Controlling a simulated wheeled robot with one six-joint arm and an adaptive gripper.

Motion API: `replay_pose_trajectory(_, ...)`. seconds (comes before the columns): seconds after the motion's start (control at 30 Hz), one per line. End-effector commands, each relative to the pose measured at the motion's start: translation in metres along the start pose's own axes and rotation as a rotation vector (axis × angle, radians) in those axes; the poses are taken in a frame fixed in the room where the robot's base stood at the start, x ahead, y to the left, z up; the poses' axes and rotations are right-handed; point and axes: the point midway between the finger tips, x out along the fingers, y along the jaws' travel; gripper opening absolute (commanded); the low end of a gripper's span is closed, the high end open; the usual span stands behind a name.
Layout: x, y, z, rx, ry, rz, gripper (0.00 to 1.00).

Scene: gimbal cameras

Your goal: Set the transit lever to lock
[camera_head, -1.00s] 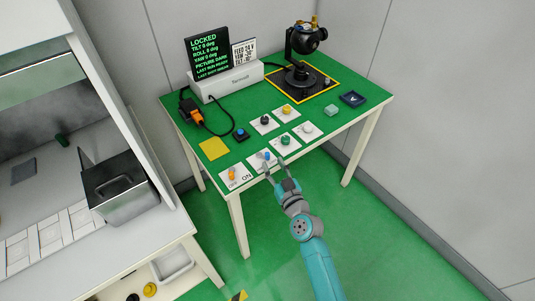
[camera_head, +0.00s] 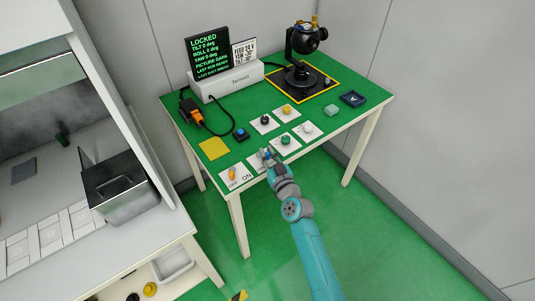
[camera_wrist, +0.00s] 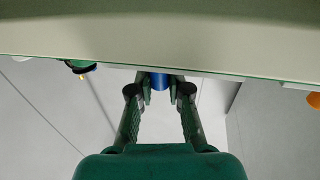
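A small blue-tipped lever (camera_wrist: 159,80) stands on a white plate at the table's front edge. My gripper (camera_head: 267,154) is at this lever, and its fingers mostly cover the lever in the head view. In the wrist view my gripper (camera_wrist: 160,88) has a finger close on each side of the blue part, with no clear gap, so it looks shut on it. I cannot read the lever's label. The black screen (camera_head: 209,55) shows LOCKED in green, with tilt, roll and yaw at 0 deg. The black gimbal camera (camera_head: 305,42) stands upright at the back.
Beside it on the green table are an orange switch (camera_head: 232,174) marked ON and OFF, a green knob (camera_head: 285,140), a white knob (camera_head: 307,127), a yellow knob (camera_head: 287,109) and a black knob (camera_head: 265,120). A blue button (camera_head: 241,134) and a yellow pad (camera_head: 213,148) lie to the left.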

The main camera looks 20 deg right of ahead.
Motion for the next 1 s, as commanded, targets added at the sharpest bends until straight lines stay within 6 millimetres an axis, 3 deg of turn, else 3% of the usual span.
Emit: replay_pose_trajectory(1.0,0.0036,0.0052,0.0018,0.000,-0.003,-0.183,0.00)
